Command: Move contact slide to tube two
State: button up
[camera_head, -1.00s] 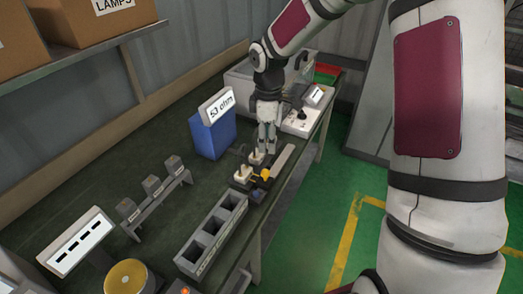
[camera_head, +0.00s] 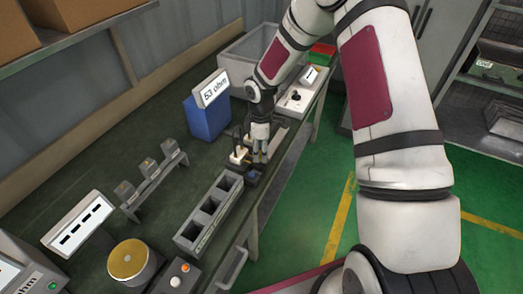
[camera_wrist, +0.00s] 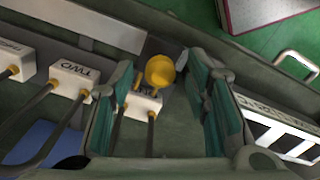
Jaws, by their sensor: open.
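The yellow round knob (camera_wrist: 160,70), apparently the contact slide, sits between my gripper's open fingers in the wrist view. My gripper (camera_wrist: 163,78) straddles it, with no clear contact. A white tube block (camera_wrist: 148,104) stands by the knob, partly behind the left finger, its label unreadable. The block labelled TWO (camera_wrist: 75,77) is left of that finger, and another white block (camera_wrist: 14,60) is farther left. In the head view, my gripper (camera_head: 259,158) points down beside the white blocks (camera_head: 239,155) and hides the knob.
A blue box (camera_head: 208,120) with a "53 ohm" sign stands behind the blocks. A grey compartment tray (camera_head: 190,236), a stand with grey blocks (camera_head: 152,184) and a yellow-topped cylinder (camera_head: 130,260) are nearer. The bench edge lies close to the right.

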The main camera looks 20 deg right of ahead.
jog(key=shift+f, duration=0.4)
jog(key=shift+c, duration=0.3)
grip_shut()
jog(key=w+d+b, duration=0.2)
jog(key=w+d, duration=0.1)
jog(key=w+d+b, duration=0.3)
jog(key=shift+w+d+f, duration=0.1)
jog(key=shift+w+d, duration=0.1)
jog(key=shift+w, duration=0.15)
jog(key=shift+w+d, duration=0.25)
jog(key=shift+d, duration=0.1)
jog(key=shift+o, duration=0.3)
grip_release()
jog(key=shift+s, duration=0.1)
